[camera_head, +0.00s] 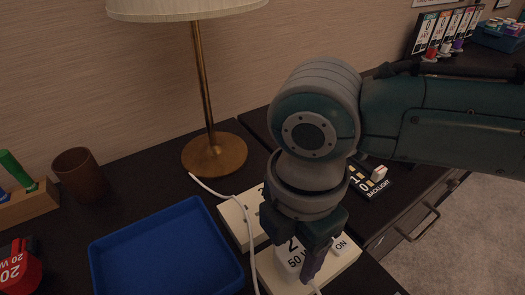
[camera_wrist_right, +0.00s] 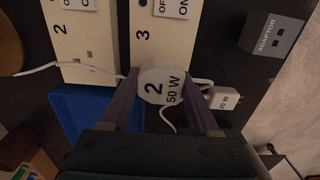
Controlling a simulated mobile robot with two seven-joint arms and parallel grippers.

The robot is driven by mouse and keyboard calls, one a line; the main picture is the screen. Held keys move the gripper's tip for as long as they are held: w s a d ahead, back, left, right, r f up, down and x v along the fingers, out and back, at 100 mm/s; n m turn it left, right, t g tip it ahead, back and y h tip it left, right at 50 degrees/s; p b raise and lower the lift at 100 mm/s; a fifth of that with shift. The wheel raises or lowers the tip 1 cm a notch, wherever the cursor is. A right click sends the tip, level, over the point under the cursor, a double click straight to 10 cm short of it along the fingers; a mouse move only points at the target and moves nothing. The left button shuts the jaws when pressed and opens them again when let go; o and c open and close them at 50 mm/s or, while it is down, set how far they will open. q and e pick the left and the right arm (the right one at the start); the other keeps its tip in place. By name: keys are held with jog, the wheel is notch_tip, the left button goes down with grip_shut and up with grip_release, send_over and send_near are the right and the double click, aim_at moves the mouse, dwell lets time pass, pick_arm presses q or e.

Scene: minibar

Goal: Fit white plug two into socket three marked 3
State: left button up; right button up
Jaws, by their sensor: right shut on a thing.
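White plug two, marked "2 50 W" (camera_head: 290,258), is between the fingers of my right gripper (camera_head: 305,262), which is shut on it. Its marked face shows in the right wrist view (camera_wrist_right: 162,87). Socket three (camera_wrist_right: 144,42), a cream block marked 3 with a switch at its far end, lies just beyond the plug. In the head view the block (camera_head: 345,262) is partly hidden by the gripper and plug. The plug is over or against the block; its pins are hidden, so I cannot tell whether they are inserted. My left gripper is not in view.
Socket two (camera_wrist_right: 88,55) lies beside socket three. A blue tray (camera_head: 130,240) is to the left, and a lamp (camera_head: 215,155) stands behind. In the wrist view, another white plug (camera_wrist_right: 225,98) and a grey adaptor (camera_wrist_right: 270,35) lie to the right. White cords run nearby.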

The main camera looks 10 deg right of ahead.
aim_at(293, 249)
jog(key=shift+f+b, duration=0.55)
jog(key=shift+f, duration=0.45)
jog(key=o, duration=1.5)
notch_tip(293, 249, up, 10)
jog(key=p, duration=0.2)
jog(key=shift+p, duration=0.4)
